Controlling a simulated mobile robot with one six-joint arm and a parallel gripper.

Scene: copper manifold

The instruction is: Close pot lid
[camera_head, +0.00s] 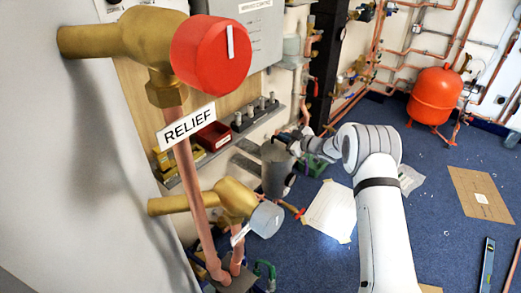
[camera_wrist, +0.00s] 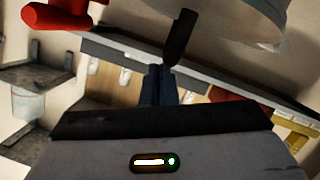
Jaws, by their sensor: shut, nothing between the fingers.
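A grey cylindrical pot (camera_head: 275,172) stands beside the wall shelf in the head view, partly behind the copper pipe and valves. In the wrist view a large pale round body (camera_wrist: 235,18) fills the top right, with a black handle-like piece (camera_wrist: 183,38) hanging by it. I cannot tell whether this is the pot or its lid. My gripper (camera_head: 290,138) is at the far end of my arm, close above the pot. Its dark fingers (camera_wrist: 159,84) are together and empty, just below the black piece. The lid's exact position is unclear.
A brass relief valve with a red knob (camera_head: 211,52) and a lower brass valve (camera_head: 238,198) stand close on the left. A wall shelf (camera_head: 240,130) holds a red bin and small fittings. A red tank (camera_head: 435,95) stands far right. Blue floor is mostly free.

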